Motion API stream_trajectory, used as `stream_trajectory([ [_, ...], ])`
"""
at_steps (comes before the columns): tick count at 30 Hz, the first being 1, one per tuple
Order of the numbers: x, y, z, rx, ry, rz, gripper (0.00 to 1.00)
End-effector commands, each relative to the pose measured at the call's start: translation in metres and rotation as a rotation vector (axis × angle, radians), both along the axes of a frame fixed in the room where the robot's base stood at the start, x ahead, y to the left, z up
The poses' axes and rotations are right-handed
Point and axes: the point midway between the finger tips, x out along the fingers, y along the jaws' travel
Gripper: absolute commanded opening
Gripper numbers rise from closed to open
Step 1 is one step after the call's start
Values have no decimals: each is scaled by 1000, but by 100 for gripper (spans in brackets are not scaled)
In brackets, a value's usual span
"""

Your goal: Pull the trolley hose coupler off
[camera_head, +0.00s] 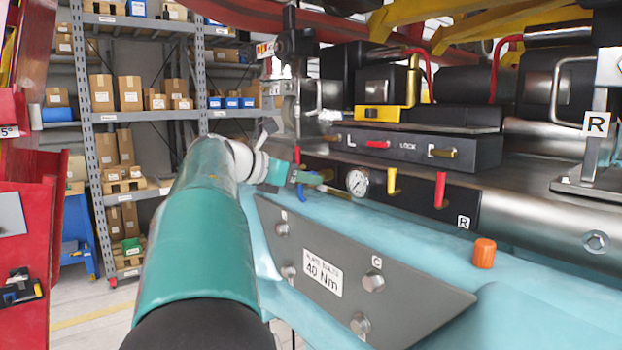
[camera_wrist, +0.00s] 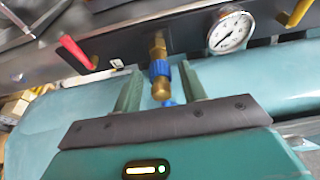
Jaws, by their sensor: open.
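The hose coupler (camera_wrist: 160,70), brass with a blue collar, sticks out of a dark panel (camera_wrist: 200,22) in the wrist view. Its upper brass end meets the panel, and a bit of blue shows below its lower end, partly hidden by my gripper. My gripper (camera_wrist: 160,80) is open, with one green finger on each side of the coupler. Gaps show between the fingers and the coupler. In the head view my gripper (camera_head: 308,178) is at the panel's left end, beside the pressure gauge (camera_head: 357,182). A blue piece (camera_head: 301,192) hangs there; the coupler is mostly hidden.
The gauge also shows close right of the coupler in the wrist view (camera_wrist: 231,31). A red handle (camera_wrist: 77,52) and a yellow handle (camera_wrist: 299,12) flank them. A bolted grey plate (camera_head: 355,270) and an orange cap (camera_head: 484,253) lie below. Shelving (camera_head: 100,150) stands behind left.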

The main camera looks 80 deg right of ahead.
Motion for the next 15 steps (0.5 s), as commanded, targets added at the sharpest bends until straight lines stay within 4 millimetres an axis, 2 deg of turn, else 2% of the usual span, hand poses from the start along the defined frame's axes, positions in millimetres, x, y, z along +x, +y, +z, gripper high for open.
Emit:
stream_trajectory([
  [6,0,0,0,0,0,0,42],
  [8,0,0,0,0,0,0,32],
  [12,0,0,0,0,0,0,4],
  [13,0,0,0,0,0,0,0],
  [15,0,0,0,-1,1,0,0],
])
